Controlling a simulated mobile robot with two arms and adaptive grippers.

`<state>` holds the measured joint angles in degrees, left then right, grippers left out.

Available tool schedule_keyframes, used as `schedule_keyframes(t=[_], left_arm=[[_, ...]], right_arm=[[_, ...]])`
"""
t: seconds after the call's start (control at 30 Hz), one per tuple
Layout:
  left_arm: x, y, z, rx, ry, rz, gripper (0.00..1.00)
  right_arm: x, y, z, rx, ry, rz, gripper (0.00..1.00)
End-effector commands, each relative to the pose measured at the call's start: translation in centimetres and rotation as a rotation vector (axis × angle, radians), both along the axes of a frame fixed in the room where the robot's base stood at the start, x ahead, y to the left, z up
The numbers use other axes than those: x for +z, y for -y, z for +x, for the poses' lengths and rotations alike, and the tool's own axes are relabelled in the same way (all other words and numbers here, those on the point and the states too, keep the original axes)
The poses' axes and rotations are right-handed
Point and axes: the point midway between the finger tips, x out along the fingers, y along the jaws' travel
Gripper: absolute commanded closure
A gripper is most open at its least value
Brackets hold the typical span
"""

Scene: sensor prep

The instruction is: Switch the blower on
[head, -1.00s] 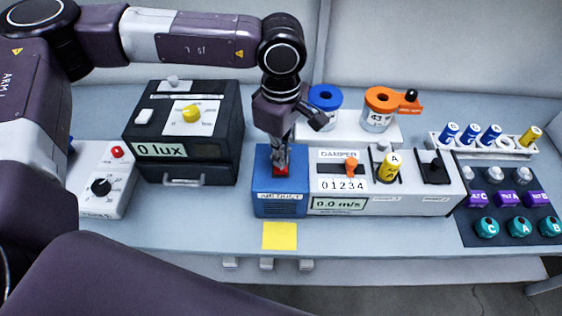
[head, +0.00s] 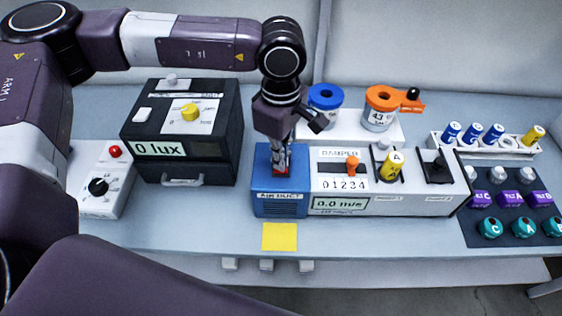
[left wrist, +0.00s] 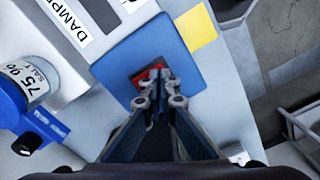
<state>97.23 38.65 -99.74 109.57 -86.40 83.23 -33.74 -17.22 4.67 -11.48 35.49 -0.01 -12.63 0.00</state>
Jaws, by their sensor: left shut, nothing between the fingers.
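The blower is the blue box labelled AIR DUCT (head: 281,207) at the middle of the bench. A red switch (left wrist: 148,75) is set in its top, and my left gripper partly covers it. My left gripper (head: 281,172) points down at the red switch, with its fingers shut and nothing between them. In the left wrist view the fingertips (left wrist: 160,82) lie over the red switch; I cannot tell whether they touch it. The display (head: 340,203) beside the duct reads 0.0 m/s. My right gripper is not in view.
Right of the duct is the white damper panel (head: 410,207) with an orange knob (head: 352,164). A black 0 lux box (head: 190,165) stands to the left. Blue (head: 325,97) and orange-lidded (head: 381,112) jars stand behind. A yellow note (head: 280,237) lies in front.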

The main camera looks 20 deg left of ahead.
Motion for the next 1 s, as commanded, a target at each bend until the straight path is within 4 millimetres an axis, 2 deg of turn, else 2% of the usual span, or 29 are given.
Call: schedule_keyframes(t=[0.57,1.0], left_arm=[[-0.7,0.0,0.0,0.0,0.0,0.0,1.0],[2.7,0.0,0.0,0.0,0.001,-0.001,1.0]], right_arm=[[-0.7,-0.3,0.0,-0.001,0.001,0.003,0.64],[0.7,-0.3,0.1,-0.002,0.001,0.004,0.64]])
